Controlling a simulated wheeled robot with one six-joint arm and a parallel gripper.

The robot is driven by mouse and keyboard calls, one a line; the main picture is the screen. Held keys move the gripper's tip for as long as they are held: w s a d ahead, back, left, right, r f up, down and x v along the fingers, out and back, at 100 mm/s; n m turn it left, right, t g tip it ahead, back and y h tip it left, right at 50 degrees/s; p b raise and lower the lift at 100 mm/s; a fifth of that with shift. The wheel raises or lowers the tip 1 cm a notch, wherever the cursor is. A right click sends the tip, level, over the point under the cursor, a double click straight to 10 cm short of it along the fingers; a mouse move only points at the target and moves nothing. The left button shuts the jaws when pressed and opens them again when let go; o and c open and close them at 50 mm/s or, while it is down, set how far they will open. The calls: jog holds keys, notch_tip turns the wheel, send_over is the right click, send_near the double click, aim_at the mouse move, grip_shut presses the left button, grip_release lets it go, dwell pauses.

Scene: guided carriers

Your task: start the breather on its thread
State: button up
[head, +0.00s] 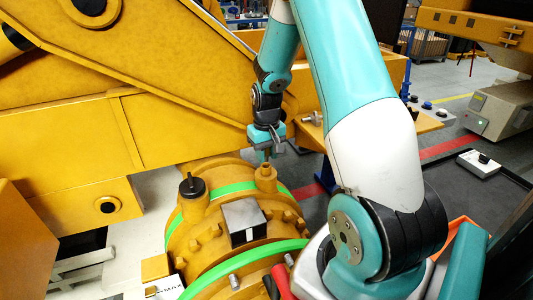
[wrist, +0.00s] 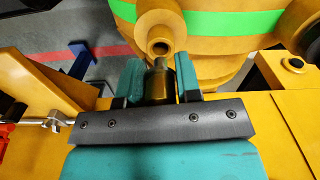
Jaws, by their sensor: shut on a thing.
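My gripper (head: 267,148) is shut on the breather, a small brass and dark cylinder, and points down at the yellow housing (head: 217,248). In the wrist view the breather (wrist: 160,88) sits between the two teal fingers of my gripper (wrist: 160,76). A yellow boss (head: 265,179) with an open round hole stands on the housing just below my gripper. The boss also shows in the wrist view (wrist: 159,31), with its hole just beyond the breather's tip. The breather looks close to the boss; I cannot tell whether they touch. The thread is not visible.
A second boss with a black cap (head: 192,186) stands to the left on the housing. A grey block (head: 244,221) and several bolts lie near. A large yellow machine frame (head: 70,130) rises behind on the left. A yellow bench (head: 418,126) is at right.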

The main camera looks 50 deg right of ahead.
jog(key=shift+f+b, duration=0.65)
jog(key=shift+f, duration=0.25)
